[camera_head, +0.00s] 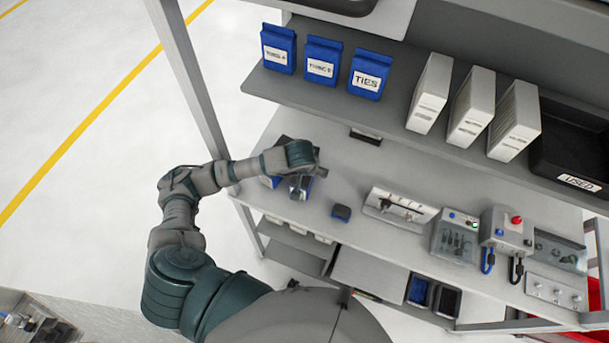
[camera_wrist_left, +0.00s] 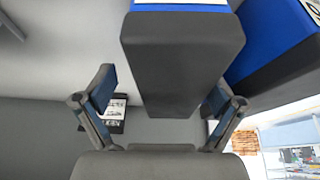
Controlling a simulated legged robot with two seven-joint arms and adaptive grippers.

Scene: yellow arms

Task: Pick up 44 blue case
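My left gripper (camera_head: 302,188) is over the left end of the workbench, at the blue and dark grey cases. In the left wrist view its two fingers (camera_wrist_left: 162,98) are apart, one on each side of a dark grey case with blue and white at its top (camera_wrist_left: 182,65). A gap shows between the left finger and this case; I cannot tell whether the right finger touches it. A second blue case (camera_wrist_left: 275,45) stands close on the right. In the head view my arm partly hides the blue cases (camera_head: 269,181). No number is readable. My right gripper is not in view.
A small dark blue block (camera_head: 341,213) lies on the workbench (camera_head: 350,180) to the right. Farther right are a metal fixture (camera_head: 400,207) and control boxes (camera_head: 508,231). The shelf above holds blue bags (camera_head: 323,61) and white cases (camera_head: 430,93). A rack post (camera_head: 190,75) stands near my arm.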

